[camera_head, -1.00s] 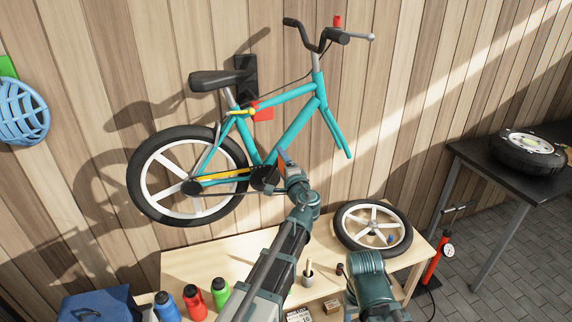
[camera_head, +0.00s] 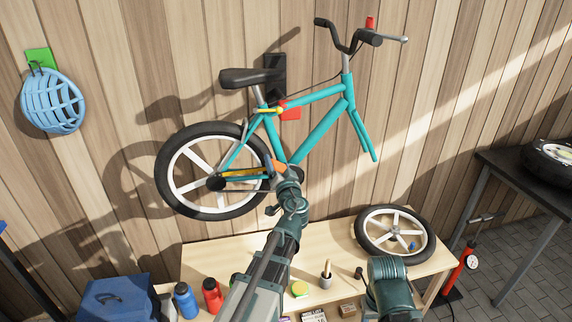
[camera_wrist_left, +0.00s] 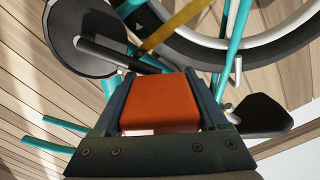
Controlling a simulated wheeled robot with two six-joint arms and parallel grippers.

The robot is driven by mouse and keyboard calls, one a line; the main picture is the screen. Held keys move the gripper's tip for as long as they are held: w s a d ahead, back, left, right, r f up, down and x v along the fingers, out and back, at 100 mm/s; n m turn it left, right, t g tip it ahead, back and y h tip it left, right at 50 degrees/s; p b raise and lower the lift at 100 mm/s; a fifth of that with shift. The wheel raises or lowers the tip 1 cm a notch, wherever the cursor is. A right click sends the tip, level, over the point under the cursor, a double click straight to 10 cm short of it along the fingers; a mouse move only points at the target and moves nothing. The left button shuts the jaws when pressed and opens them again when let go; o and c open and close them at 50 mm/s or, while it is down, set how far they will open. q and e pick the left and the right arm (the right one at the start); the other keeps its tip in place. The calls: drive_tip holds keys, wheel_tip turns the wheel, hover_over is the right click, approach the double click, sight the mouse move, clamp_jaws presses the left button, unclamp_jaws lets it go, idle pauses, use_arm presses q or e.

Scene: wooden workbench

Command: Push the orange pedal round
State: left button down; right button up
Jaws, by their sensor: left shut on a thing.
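The teal bicycle (camera_head: 322,128) hangs on the wooden wall with its rear wheel (camera_head: 207,205) on and no front wheel in its fork. My left gripper (camera_head: 283,168) is at the crank and shut on the orange pedal (camera_head: 277,164). In the left wrist view the orange pedal (camera_wrist_left: 160,103) lies between both fingers. The dark round chainring (camera_wrist_left: 85,42) shows beside it there. In the head view my left arm hides most of the chainring. My right arm reaches in at the lower right, but its gripper does not clearly show.
A wooden bench (camera_head: 325,240) stands below the bicycle. A loose wheel (camera_head: 391,234) lies at its right. Bottles (camera_head: 186,300), a blue toolbox (camera_head: 115,298) and a brush pot (camera_head: 326,277) are at the front. A dark table (camera_head: 510,175) stands far right.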

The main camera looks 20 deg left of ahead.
use_arm(q)
drive_tip(key=s+a+f+n+b, duration=0.2)
drive_tip(key=a+f+n+b, duration=0.1)
drive_tip(key=n, duration=0.3)
drive_tip(key=shift+s+a+f+n, duration=0.2)
drive_tip(key=shift+s+f+n, duration=0.15)
drive_tip(key=shift+f, duration=0.35)
drive_tip(key=shift+w, duration=0.1)
unclamp_jaws()
drive_tip(key=shift+w, duration=0.1)
